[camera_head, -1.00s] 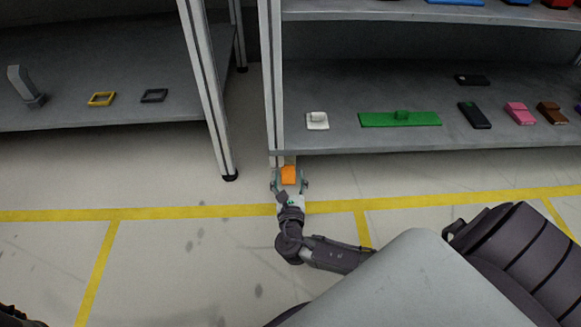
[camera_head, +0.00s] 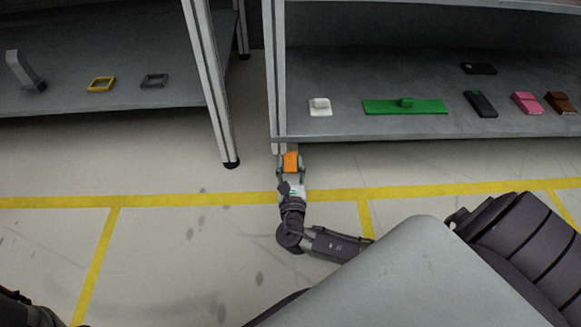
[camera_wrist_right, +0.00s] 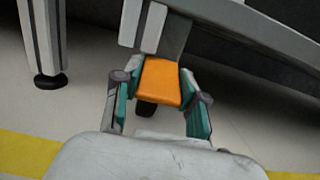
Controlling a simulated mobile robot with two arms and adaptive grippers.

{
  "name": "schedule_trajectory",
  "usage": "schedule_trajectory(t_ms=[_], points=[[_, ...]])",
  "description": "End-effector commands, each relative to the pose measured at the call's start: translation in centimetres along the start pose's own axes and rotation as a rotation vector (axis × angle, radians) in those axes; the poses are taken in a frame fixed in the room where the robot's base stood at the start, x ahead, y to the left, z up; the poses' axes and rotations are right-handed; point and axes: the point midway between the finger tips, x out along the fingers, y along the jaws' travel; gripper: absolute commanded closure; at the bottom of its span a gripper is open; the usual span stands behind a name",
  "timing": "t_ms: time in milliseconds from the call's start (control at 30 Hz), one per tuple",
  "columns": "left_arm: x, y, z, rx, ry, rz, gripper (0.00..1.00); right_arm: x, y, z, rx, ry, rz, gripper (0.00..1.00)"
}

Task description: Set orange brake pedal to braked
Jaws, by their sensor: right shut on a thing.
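The orange brake pedal (camera_head: 291,161) is low at the shelf's front left leg, just below the lower shelf edge. In the right wrist view the orange pedal (camera_wrist_right: 160,82) faces the camera, with a dark arm going up behind it and a dark part below. My right gripper (camera_head: 290,168) has a finger on each side of the pedal. In the right wrist view its teal-padded fingers (camera_wrist_right: 160,95) are shut on the pedal's sides. My left gripper is not in view.
The shelf (camera_head: 350,138) above the pedal holds a white block (camera_head: 319,106), a green plate (camera_head: 380,107) and several small items. Another shelf leg (camera_head: 212,90) stands left. The floor (camera_head: 180,245) with yellow lines is open.

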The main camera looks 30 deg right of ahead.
Motion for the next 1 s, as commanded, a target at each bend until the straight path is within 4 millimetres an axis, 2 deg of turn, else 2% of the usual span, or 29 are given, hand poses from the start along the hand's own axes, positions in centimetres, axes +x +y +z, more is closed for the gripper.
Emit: schedule_trajectory(t_ms=[233, 267, 400, 767, 1000], points=[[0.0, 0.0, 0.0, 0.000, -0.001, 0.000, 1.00, 0.1, 0.0, 0.1, 0.000, -0.003, 0.001, 0.93], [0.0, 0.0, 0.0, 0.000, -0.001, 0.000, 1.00, 0.1, 0.0, 0.1, 0.000, -0.003, 0.001, 0.55], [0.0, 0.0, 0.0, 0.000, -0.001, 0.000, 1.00, 0.1, 0.0, 0.1, 0.000, -0.003, 0.001, 0.33], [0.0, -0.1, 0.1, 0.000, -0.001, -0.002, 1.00, -0.5, 0.0, 0.0, 0.000, -0.001, 0.002, 0.33], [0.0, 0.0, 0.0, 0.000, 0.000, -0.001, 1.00, -4.2, 0.0, -0.1, -0.001, 0.001, 0.002, 0.33]])
